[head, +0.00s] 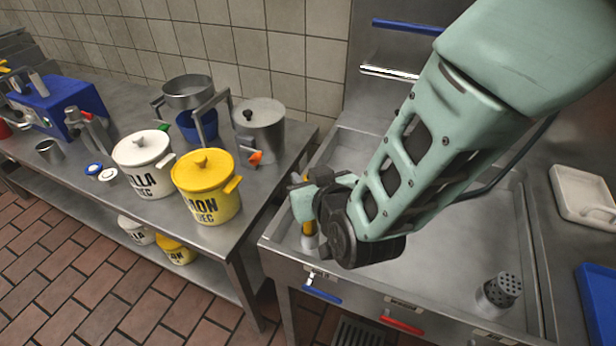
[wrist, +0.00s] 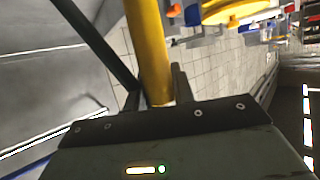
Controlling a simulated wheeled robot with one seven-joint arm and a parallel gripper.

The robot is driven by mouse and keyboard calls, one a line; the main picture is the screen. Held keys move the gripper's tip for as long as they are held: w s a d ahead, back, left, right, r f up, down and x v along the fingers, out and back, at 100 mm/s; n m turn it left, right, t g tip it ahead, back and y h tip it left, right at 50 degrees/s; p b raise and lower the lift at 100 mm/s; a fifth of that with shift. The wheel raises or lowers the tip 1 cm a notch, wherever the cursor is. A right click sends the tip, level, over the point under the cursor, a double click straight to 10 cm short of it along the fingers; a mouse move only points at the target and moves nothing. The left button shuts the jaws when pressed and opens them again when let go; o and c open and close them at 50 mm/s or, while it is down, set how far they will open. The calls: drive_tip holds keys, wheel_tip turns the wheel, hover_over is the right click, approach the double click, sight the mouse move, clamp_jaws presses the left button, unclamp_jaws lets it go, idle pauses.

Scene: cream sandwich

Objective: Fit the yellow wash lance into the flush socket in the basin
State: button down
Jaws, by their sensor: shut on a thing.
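My gripper (head: 304,206) is over the left side of the steel basin (head: 455,245), partly hidden behind my own wrist. It is shut on the yellow wash lance (head: 308,228), whose lower part shows below the jaws with a pale end. In the wrist view the yellow lance (wrist: 148,45) runs up from between the two fingers (wrist: 155,92). Whether the lance's lower end touches anything I cannot tell.
A perforated steel cylinder (head: 500,290) stands at the basin's front right. Blue (head: 322,291) and red (head: 402,324) handles are on the front edge. On the left table (head: 255,203) stand a yellow pot (head: 205,190), a white pot (head: 142,165) and a steel pot (head: 262,130).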

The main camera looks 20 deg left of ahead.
drive_tip(key=shift+f+b, duration=1.4)
drive_tip(key=shift+f, duration=0.25)
drive_tip(key=c, duration=1.1)
unclamp_jaws()
